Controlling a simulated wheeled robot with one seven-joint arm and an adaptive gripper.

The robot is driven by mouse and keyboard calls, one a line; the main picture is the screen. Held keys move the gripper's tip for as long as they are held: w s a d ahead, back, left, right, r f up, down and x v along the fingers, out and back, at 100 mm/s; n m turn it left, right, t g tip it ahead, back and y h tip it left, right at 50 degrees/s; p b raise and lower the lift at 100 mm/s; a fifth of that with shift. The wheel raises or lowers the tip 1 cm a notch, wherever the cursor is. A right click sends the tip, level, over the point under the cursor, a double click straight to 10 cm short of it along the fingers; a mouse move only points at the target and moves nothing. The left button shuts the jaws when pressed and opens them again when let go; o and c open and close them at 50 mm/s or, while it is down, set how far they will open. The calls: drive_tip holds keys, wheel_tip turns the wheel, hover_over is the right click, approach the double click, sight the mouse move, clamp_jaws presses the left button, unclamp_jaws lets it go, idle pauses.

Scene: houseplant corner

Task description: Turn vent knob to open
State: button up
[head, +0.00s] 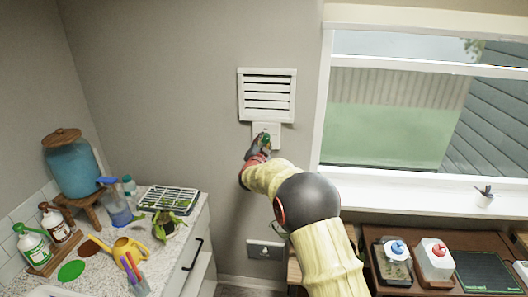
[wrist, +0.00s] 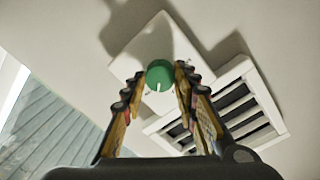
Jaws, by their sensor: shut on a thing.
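The vent knob is green and round with a white pointer mark, and it sits on a white wall plate. In the wrist view the knob (wrist: 159,75) lies between the fingertips of my gripper (wrist: 158,82), which is shut on it. The pointer mark faces the bottom of that picture. In the head view my gripper (head: 262,144) reaches the plate (head: 267,128) and mostly covers the knob (head: 266,138). The white slatted vent (head: 267,95) is just above the plate, with dark gaps between its slats; it also shows in the wrist view (wrist: 218,110).
A window (head: 420,110) with a sill is to the right. A counter at left holds a blue dispenser (head: 73,165), spray bottle (head: 115,200), seedling tray (head: 168,200) and yellow watering can (head: 131,250). A wall panel (head: 265,249) sits low.

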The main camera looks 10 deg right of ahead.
drive_tip(key=shift+m+b, duration=2.1)
drive_tip(key=o, duration=1.2)
drive_tip(key=shift+c, duration=0.2)
drive_tip(key=v, duration=1.2)
drive_tip(key=shift+d, duration=0.15)
